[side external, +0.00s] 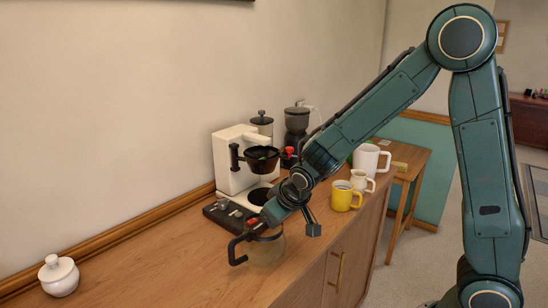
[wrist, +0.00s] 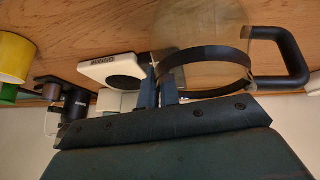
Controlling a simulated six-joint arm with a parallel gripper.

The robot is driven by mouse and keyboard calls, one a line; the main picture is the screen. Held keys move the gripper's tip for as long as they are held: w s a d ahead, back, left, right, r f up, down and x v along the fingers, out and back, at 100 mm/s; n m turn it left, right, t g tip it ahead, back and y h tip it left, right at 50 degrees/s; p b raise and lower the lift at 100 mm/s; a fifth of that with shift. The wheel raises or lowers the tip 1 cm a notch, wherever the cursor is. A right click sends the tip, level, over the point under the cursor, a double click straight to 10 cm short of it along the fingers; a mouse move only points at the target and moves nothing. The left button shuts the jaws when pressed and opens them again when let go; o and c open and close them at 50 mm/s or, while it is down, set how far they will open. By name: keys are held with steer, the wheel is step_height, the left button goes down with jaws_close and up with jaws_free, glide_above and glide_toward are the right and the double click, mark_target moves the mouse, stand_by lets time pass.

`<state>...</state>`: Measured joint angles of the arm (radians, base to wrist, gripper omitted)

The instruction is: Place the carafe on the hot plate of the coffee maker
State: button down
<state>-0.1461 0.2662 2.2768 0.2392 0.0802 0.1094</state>
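The glass carafe (side external: 265,250) with a black band and black handle is at the counter's front, in front of the coffee maker (side external: 229,165). Its handle points left in the side view. The wrist view shows the carafe (wrist: 200,38), its band and its handle. My gripper (wrist: 159,88) has its fingers close together at the band's edge, opposite the handle, and appears shut on it. In the side view my gripper (side external: 277,220) is at the carafe's top. I cannot tell whether the carafe's base touches the counter. The hot plate (side external: 258,196) is bare and partly hidden by my arm.
A yellow mug (side external: 342,196), a cream mug (side external: 361,180) and a white pitcher (side external: 369,158) stand right of my wrist. A grinder (side external: 297,122) and a French press (side external: 262,124) stand behind. A white lidded jar (side external: 58,275) is far left; the counter between is clear.

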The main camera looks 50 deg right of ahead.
steer(key=shift+w+r, duration=0.1)
stand_by(0.3)
steer(key=shift+w+a+r, duration=0.1)
steer(key=shift+w+r, duration=0.3)
steer(key=shift+w, duration=0.05)
steer(key=w+a+r+n, duration=0.1)
steer(key=w+a+r, duration=0.1)
steer(key=w+r, duration=0.45)
steer(key=w+a+r, duration=0.3)
steer(key=r, duration=0.7)
step_height(320, 180, down, 16)
steer(key=shift+d, duration=0.15)
steer(key=shift+f, duration=2.1)
